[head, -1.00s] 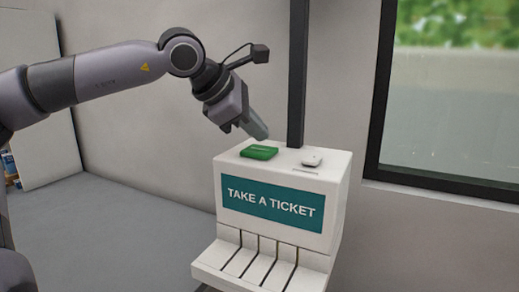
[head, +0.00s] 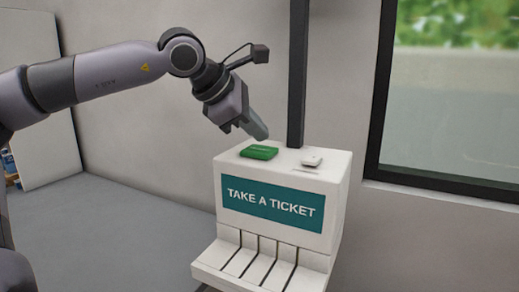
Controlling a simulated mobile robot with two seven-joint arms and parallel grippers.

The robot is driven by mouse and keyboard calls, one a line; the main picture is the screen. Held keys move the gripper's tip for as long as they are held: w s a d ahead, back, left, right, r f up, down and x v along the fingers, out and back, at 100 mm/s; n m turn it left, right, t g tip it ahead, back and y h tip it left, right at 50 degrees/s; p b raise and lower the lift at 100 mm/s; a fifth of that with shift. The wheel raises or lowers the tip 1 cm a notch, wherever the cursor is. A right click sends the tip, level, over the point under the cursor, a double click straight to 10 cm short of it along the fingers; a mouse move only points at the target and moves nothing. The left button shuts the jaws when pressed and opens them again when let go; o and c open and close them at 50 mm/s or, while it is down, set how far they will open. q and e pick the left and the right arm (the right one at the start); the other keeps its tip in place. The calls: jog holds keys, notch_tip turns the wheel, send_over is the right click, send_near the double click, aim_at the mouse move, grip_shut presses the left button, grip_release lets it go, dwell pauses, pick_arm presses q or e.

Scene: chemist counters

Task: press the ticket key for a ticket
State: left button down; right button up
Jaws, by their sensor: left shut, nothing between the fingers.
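The white ticket machine (head: 338,196) stands in the middle right, with a teal sign (head: 272,204) reading "TAKE A TICKET" on its front. A green key (head: 259,152) lies on the left of its top. A small white raised piece (head: 312,160) and a thin slot (head: 305,170) are on the right of the top. My left gripper (head: 262,135) is shut and empty, pointing down and right. Its fingertips are just above and behind the green key; I cannot tell whether they touch anything. My right gripper is not in view.
A dark upright post (head: 297,70) rises behind the machine, close to the right of my gripper. A dark-framed window (head: 455,110) is at the right. Slanted white ledges with dark grooves (head: 262,262) project from the machine's lower front. The grey floor (head: 110,235) at left is clear.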

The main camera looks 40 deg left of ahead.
aim_at(256, 150)
pick_arm(q)
jog(key=shift+f, duration=0.15)
jog(key=shift+f+b, duration=0.3)
jog(key=shift+b, duration=0.1)
jog(key=shift+f+b, duration=0.4)
jog(key=shift+f, duration=0.1)
dwell(0.7)
jog(key=shift+r, duration=0.15)
jog(key=shift+r+p, duration=0.75)
jog(key=shift+r, duration=0.05)
notch_tip(256, 150, up, 5)
jog(key=p, duration=0.4)
jog(key=shift+f, duration=0.1)
dwell(0.7)
